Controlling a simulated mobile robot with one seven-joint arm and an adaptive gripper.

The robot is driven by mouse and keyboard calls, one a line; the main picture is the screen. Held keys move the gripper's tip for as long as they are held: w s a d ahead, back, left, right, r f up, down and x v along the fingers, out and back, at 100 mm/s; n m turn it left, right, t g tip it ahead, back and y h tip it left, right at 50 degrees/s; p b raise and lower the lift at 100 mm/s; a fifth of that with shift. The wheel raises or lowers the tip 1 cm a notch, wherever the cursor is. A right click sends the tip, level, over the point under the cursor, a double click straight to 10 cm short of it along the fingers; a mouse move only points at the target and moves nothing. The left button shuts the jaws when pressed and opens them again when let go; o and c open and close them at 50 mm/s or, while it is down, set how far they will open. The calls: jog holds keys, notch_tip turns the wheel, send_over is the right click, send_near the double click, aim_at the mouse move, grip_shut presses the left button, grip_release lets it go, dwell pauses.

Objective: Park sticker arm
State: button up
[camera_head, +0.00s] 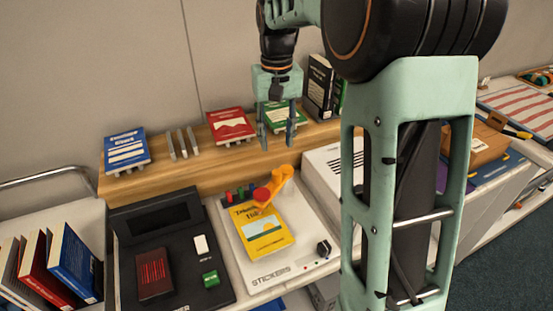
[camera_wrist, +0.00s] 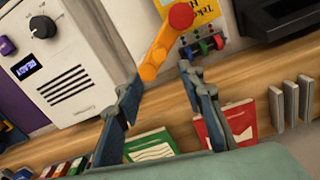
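The sticker arm (camera_head: 280,181) is orange with a round red end (camera_head: 262,194). It reaches from the back of the white STICKERS device (camera_head: 258,277) over the top edge of a yellow book (camera_head: 265,236) lying there. In the wrist view the sticker arm (camera_wrist: 156,55) shows at upper middle, its red end (camera_wrist: 181,16) over the yellow book (camera_wrist: 205,10). My gripper (camera_head: 277,143) is open and empty, pointing down near the wooden shelf, behind the sticker arm. In the wrist view my gripper (camera_wrist: 161,74) has its fingers apart; the orange arm lies beyond them, with no contact visible.
Blue (camera_head: 126,150), red (camera_head: 230,124) and green (camera_head: 283,116) books stand on the wooden shelf (camera_head: 180,183). A black device (camera_head: 128,262) is left of the STICKERS device. A white box (camera_head: 325,178) is to its right. Small coloured knobs (camera_head: 240,193) sit near the sticker arm.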

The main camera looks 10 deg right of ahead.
aim_at(277, 172)
notch_tip(277, 172, down, 10)
jog(key=shift+s+f+b, duration=0.1)
jog(key=shift+f+b, duration=0.15)
jog(key=shift+b, duration=0.1)
grip_shut()
dwell(0.4)
